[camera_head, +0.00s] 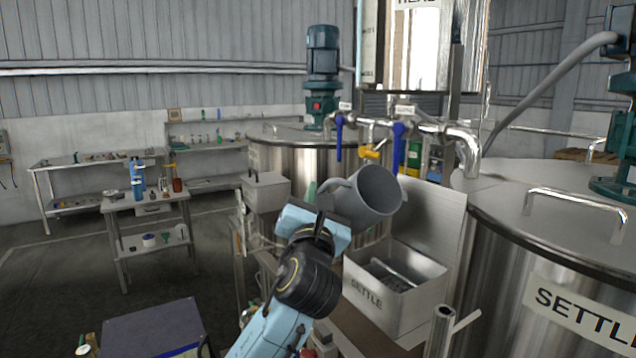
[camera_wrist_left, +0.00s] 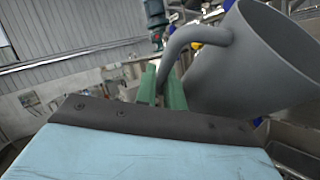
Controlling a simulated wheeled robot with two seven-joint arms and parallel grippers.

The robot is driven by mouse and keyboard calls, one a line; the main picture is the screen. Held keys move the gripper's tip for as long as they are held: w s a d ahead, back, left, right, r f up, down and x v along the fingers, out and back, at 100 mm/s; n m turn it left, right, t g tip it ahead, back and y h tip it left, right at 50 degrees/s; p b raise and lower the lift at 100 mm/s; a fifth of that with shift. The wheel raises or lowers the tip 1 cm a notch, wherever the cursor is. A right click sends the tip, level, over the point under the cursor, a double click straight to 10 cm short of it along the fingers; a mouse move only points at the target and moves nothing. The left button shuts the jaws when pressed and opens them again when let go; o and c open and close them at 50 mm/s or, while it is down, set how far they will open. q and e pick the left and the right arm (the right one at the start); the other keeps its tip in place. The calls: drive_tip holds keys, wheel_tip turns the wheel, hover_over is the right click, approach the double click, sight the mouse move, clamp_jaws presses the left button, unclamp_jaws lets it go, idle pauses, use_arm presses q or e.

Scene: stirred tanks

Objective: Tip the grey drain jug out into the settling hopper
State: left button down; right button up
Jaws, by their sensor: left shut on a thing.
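The grey drain jug (camera_head: 378,192) is in the air, tilted with its mouth toward the upper right. My left gripper (camera_head: 325,198) is shut on its handle; the green fingers and the handle also show in the left wrist view (camera_wrist_left: 163,88). The settling hopper (camera_head: 368,303), a pale open box labelled SETTLE with a raised lid, is below and slightly right of the jug. Dark bars show inside it. My right gripper is not in view.
A large steel tank (camera_head: 490,270) with a SETTL label stands at the right. Another tank (camera_head: 290,155) stands behind the jug. Pipes with blue-handled valves (camera_head: 398,148) run above and behind the jug. A lidded grey box (camera_head: 266,192) is left of it. Open floor lies further left.

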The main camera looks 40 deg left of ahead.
use_arm(q)
drive_tip(key=shift+r+n+g+p, duration=0.1)
drive_tip(key=shift+n+g+p, duration=0.3)
drive_tip(key=shift+p, duration=0.05)
drive_tip(key=shift+d+f+n+g+h, duration=0.1)
drive_tip(key=shift+f+n+g+h, duration=0.25)
drive_tip(key=shift+n+g+h, duration=0.4)
drive_tip(key=d+f+n+g+h, duration=0.1)
drive_tip(key=f+g+h, duration=0.1)
drive_tip(key=s+d+f+n+g+h, duration=0.1)
drive_tip(key=f+n+g, duration=0.1)
drive_tip(key=shift+d+h, duration=0.35)
drive_tip(key=shift+d, duration=0.05)
drive_tip(key=shift+s, duration=0.1)
